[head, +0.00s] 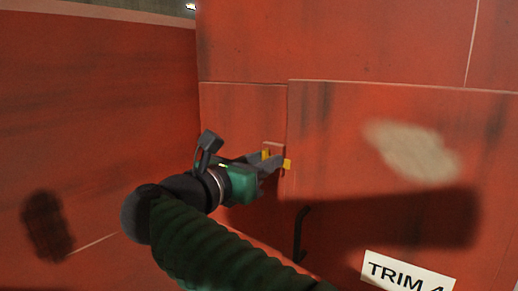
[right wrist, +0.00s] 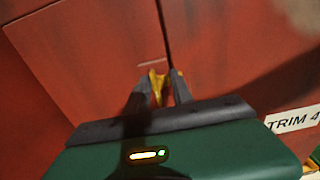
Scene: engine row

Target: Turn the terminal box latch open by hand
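A red box front (head: 400,140) with a seam down its left edge fills the right of the head view. In the right wrist view the fingers (right wrist: 164,82) stand a little apart, with a narrow gap near the seam. Contact with the latch cannot be made out. My left gripper is not in view.
A black bar handle (head: 300,233) stands on the panel below my right gripper. A white TRIM label (head: 408,277) is at the lower right. A red wall (head: 100,130) rises on the left. A pale worn patch (head: 412,150) marks the box front.

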